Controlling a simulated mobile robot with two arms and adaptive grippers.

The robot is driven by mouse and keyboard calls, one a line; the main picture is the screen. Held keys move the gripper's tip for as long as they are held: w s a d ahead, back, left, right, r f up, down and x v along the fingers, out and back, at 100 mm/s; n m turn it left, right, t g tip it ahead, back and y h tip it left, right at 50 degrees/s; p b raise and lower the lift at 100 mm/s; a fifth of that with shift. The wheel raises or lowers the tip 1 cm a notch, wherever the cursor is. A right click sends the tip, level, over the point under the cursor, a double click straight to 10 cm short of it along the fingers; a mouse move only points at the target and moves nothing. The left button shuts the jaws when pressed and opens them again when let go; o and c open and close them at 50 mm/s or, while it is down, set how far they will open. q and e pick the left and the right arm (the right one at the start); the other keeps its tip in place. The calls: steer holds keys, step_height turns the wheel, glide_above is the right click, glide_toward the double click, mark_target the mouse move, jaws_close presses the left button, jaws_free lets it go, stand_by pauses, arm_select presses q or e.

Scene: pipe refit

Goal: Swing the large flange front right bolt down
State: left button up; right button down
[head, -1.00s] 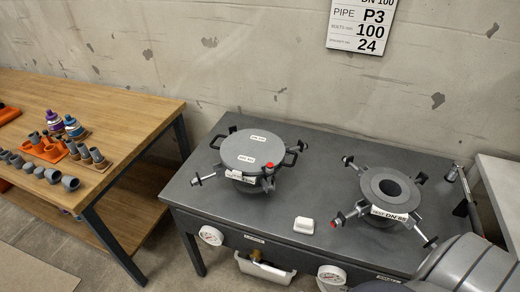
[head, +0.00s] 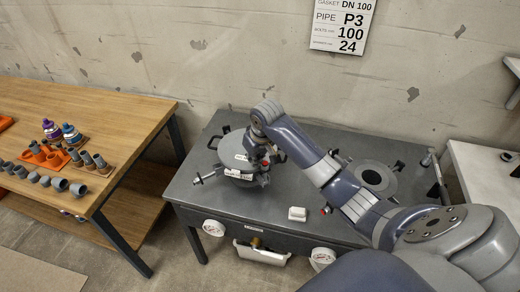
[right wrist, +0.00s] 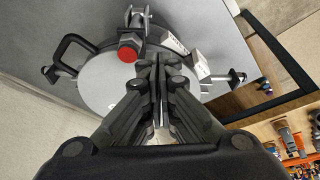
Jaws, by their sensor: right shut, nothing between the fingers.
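The large flange (head: 232,156) with its round grey lid stands at the left of the grey bench, partly hidden behind my right arm. In the right wrist view the lid (right wrist: 98,85) fills the middle left. The front right bolt (right wrist: 129,45) has a red end and a dark nut; it points up towards the camera at the lid's edge, beside its bracket. My right gripper (right wrist: 161,58) is shut and empty above the lid, beside the red-ended bolt; I cannot tell whether they touch. In the head view the right gripper (head: 262,162) is over the flange's right side.
A front left bolt (head: 205,177) sticks outward from the large flange. A smaller open flange (head: 373,177) stands behind my arm at the right. A small white block (head: 297,214) lies on the grey bench (head: 235,212). The wooden table (head: 120,100) at left holds several fittings.

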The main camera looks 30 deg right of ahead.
arm_select(q)
steer(key=shift+a+r, duration=0.1)
steer(key=shift+a, duration=0.5)
arm_select(e)
steer(key=w+d+r+m, duration=0.1)
steer(key=w+d+r, duration=0.3)
steer(key=r, duration=0.2)
steer(key=shift+d+r, duration=0.25)
steer(key=shift+d, duration=0.1)
steer(key=shift+f, duration=0.1)
steer(key=p+x, duration=0.2)
steer(key=x, duration=0.7)
steer(key=shift+w+f, duration=0.25)
steer(key=s+p, duration=0.2)
steer(key=s, duration=0.1)
steer(key=shift+s+a+p, duration=0.1)
steer(key=shift+s+p, duration=0.05)
steer(key=shift+p, duration=0.15)
steer(key=shift+s, duration=0.35)
arm_select(q)
step_height(320, 180, up, 5)
steer(key=shift+d+f, duration=0.1)
arm_select(e)
steer(key=shift+f, duration=0.15)
